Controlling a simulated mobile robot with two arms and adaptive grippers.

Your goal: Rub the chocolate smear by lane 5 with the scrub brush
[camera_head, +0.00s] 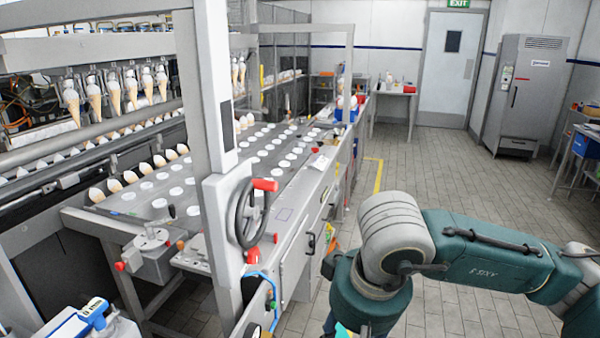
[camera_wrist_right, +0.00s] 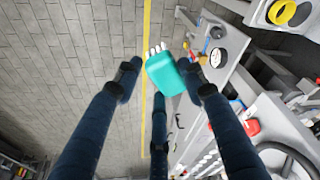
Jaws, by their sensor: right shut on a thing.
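My right gripper (camera_wrist_right: 160,78) is shut on the teal scrub brush (camera_wrist_right: 166,72) in the right wrist view. Its dark fingers close around the brush body, and white bristles show at the brush's far end. The brush is over the tiled floor and yellow line, beside the machine's side. In the head view my right arm reaches in from the right and bends down in front of the machine; its gripper is mostly hidden below. I cannot make out the chocolate smear or a lane number in either view. My left gripper is not in view.
The cone machine (camera_head: 262,165) fills the left, with rows of white discs on its deck. A handwheel (camera_head: 252,213) with red knobs and a grey post (camera_head: 207,90) stand at its front. A blue-handled device (camera_head: 97,314) is at lower left. The tiled floor (camera_head: 430,165) behind my arm is clear.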

